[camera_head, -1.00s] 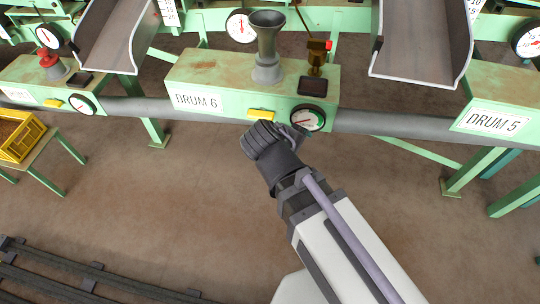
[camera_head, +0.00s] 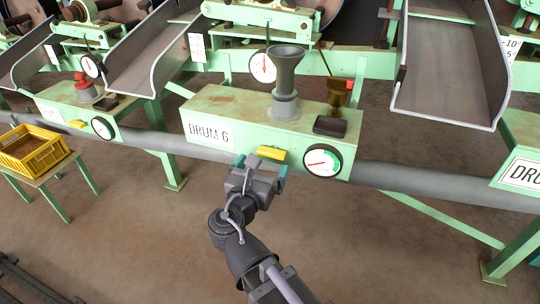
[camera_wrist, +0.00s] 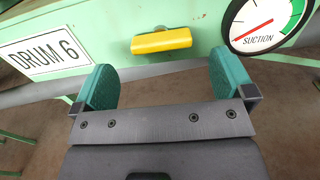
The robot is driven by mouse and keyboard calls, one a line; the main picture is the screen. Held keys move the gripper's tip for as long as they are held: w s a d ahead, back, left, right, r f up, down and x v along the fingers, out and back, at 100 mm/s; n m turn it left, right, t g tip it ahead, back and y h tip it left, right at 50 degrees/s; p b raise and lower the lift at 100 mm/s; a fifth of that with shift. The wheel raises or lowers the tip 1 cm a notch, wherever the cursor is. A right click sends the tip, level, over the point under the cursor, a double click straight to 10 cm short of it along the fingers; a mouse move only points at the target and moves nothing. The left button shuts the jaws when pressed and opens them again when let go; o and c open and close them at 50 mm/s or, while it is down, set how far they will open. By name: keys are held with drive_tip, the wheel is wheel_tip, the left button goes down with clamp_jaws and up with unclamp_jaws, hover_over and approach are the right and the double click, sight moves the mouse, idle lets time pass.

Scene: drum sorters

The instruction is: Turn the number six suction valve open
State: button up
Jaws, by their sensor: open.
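The number six suction valve has a yellow handle (camera_head: 271,153), lying roughly level on the front of the green box marked DRUM 6 (camera_head: 208,132). In the wrist view the yellow handle (camera_wrist: 161,41) is ahead of my gripper (camera_wrist: 160,84), centred between its teal fingers and apart from them. My gripper (camera_head: 261,166) is open and empty, just below and in front of the handle in the head view. A suction gauge (camera_head: 322,161) sits right of the handle, its red needle in the white part, outside the green band.
A dark funnel (camera_head: 287,75) stands on the box. A yellow crate (camera_head: 32,150) sits on a green stand at left.

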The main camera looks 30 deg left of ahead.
sight(270, 156)
drive_tip(key=x, duration=0.5)
drive_tip(key=shift+w, duration=0.1)
drive_tip(key=shift+c, duration=0.4)
drive_tip(key=c, duration=0.8)
